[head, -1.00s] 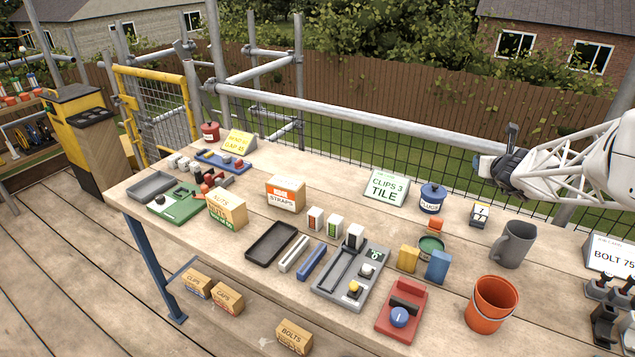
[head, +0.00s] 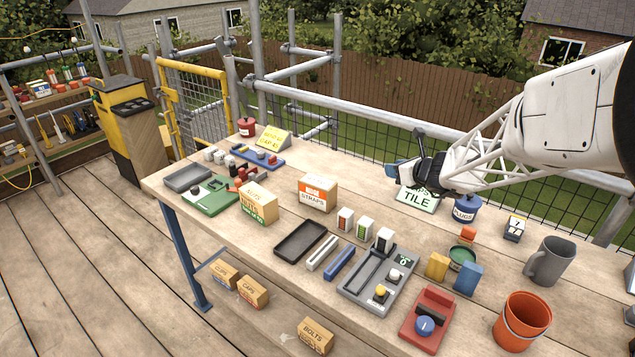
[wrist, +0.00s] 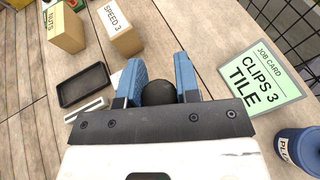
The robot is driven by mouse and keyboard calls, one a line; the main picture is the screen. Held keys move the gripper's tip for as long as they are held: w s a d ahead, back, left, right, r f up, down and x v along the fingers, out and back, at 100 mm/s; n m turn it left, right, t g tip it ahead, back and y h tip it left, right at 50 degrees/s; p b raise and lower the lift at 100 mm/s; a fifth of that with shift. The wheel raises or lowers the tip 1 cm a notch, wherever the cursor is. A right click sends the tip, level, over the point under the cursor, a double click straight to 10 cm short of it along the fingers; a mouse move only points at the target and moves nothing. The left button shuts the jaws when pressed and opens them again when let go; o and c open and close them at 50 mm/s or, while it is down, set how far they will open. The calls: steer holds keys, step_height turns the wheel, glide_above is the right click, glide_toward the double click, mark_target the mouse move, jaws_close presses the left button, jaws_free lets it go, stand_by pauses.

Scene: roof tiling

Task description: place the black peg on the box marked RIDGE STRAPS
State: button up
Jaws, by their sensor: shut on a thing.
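A box in the same place beside the nuts box shows in the wrist view (wrist: 121,28), with SPEED 3 on the face seen there. My gripper (head: 396,173) is in the air to the right of the box, in front of the tile card. In the wrist view my gripper's blue fingers (wrist: 158,76) are closed on the black peg (wrist: 158,93), seen as a dark round end. The peg is hard to make out in the head view.
The CLIPS 3 TILE card (wrist: 262,78) and a blue tub (head: 466,209) stand near my gripper. The rail runs behind the bench.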

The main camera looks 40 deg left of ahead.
steer(key=s+a+f+n+g, duration=0.3)
steer(key=s+a+n+g, duration=0.2)
steer(key=s+a, duration=0.9)
steer(key=shift+s+a+g+y, duration=0.35)
steer(key=shift+s+g+y, duration=0.05)
steer(key=shift+g, duration=0.1)
glide_above(313, 180)
steer(key=shift+w+f, duration=0.15)
steer(key=shift+f, duration=0.65)
steer(key=shift+f, duration=0.1)
steer(key=shift+f, duration=1.65)
steer(key=shift+f, duration=0.15)
steer(key=o, duration=0.9)
steer(key=shift+r, duration=0.2)
